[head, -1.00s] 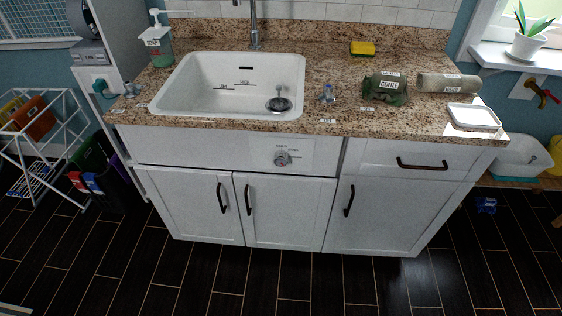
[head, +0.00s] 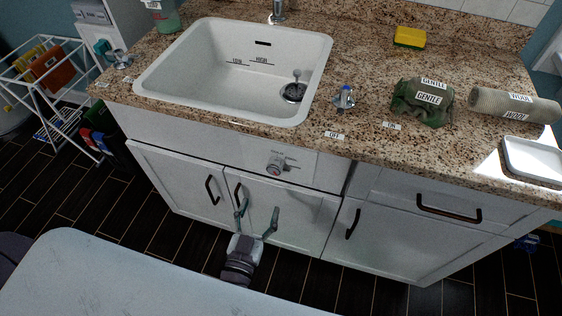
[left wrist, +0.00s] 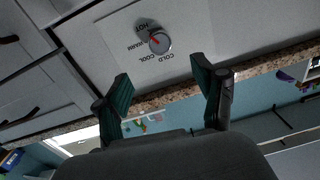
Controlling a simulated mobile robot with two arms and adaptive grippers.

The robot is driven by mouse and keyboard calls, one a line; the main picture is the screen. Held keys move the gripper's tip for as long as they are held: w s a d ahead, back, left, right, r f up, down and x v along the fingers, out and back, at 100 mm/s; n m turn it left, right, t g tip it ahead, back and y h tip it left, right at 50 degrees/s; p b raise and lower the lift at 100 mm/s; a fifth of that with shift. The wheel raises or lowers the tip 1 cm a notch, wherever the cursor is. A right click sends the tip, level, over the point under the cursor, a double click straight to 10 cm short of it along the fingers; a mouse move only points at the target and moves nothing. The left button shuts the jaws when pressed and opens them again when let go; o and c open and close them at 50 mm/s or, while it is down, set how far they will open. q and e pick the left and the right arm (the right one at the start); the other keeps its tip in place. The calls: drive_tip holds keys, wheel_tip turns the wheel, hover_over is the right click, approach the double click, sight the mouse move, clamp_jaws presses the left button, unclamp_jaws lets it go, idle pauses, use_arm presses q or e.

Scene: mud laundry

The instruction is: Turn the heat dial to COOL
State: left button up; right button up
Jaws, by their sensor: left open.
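The heat dial (head: 275,165) is a small round knob on the white panel below the sink. It also shows in the left wrist view (left wrist: 159,42), with a red mark on its face and the words HOT, WARM, COOL and COLD around it. The red mark appears to point toward the HOT and WARM side; the exact setting is hard to read. My left gripper (head: 257,204) is open and empty, below the dial in the head view and in front of the cabinet doors. In the left wrist view its fingers (left wrist: 160,76) are spread, apart from the dial. My right gripper is not in view.
The white sink (head: 232,82) is set in the granite counter (head: 362,90). Dark handles (head: 212,190) stick out from the cabinet doors. A green cloth (head: 422,103), a rolled towel (head: 497,104), a yellow sponge (head: 409,38) and a white tray (head: 535,160) lie on the counter.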

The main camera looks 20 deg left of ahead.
use_arm(q)
approach(274, 171)
drive_tip(key=w, duration=0.9)
drive_tip(key=shift+w+p, duration=0.3)
drive_tip(key=shift+p, duration=0.05)
drive_tip(key=shift+w, duration=0.45)
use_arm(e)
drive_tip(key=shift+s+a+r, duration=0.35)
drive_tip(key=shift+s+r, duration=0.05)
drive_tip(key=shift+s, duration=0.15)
use_arm(q)
drive_tip(key=shift+c, duration=1.1)
drive_tip(key=c, duration=0.9)
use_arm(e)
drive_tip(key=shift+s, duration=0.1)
